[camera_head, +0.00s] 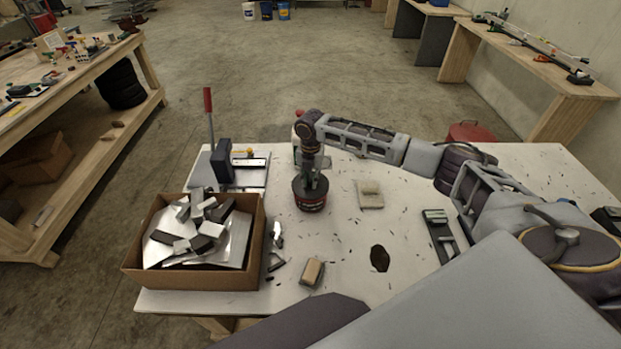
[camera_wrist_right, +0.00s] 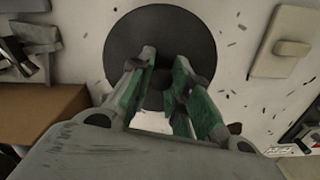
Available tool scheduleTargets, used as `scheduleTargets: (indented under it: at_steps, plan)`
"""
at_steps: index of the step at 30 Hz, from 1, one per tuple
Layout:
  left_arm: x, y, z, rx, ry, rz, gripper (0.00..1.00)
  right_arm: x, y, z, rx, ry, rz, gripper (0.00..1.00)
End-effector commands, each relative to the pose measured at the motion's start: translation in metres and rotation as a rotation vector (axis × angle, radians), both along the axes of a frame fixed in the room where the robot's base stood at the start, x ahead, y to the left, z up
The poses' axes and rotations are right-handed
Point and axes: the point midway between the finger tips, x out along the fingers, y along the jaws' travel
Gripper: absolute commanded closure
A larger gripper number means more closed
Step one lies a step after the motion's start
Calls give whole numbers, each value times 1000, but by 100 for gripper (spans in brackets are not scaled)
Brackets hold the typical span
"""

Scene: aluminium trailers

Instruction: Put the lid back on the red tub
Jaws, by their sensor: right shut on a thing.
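The grasped part is hidden by the fingers. My left gripper is out of view.
A cardboard box (camera_head: 133,262) of metal offcuts stands on the left. A lever tool (camera_head: 224,165) stands behind it. A beige block (camera_head: 370,194), a brush-like block (camera_head: 312,272) and a dark patch (camera_head: 379,258) lie nearby. Dark chips litter the tabletop (camera_head: 345,240).

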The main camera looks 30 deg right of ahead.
Motion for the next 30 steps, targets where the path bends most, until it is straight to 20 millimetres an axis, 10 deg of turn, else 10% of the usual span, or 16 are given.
scheduleTargets:
  at_steps: [8, 9, 15, 30]
  plan:
    - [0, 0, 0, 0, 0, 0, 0, 0, 0, 0, 0, 0, 0, 97]
    - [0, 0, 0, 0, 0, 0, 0, 0, 0, 0, 0, 0, 0, 80]
    - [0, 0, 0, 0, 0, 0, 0, 0, 0, 0, 0, 0, 0, 56]
    - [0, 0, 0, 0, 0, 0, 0, 0, 0, 0, 0, 0, 0, 34]
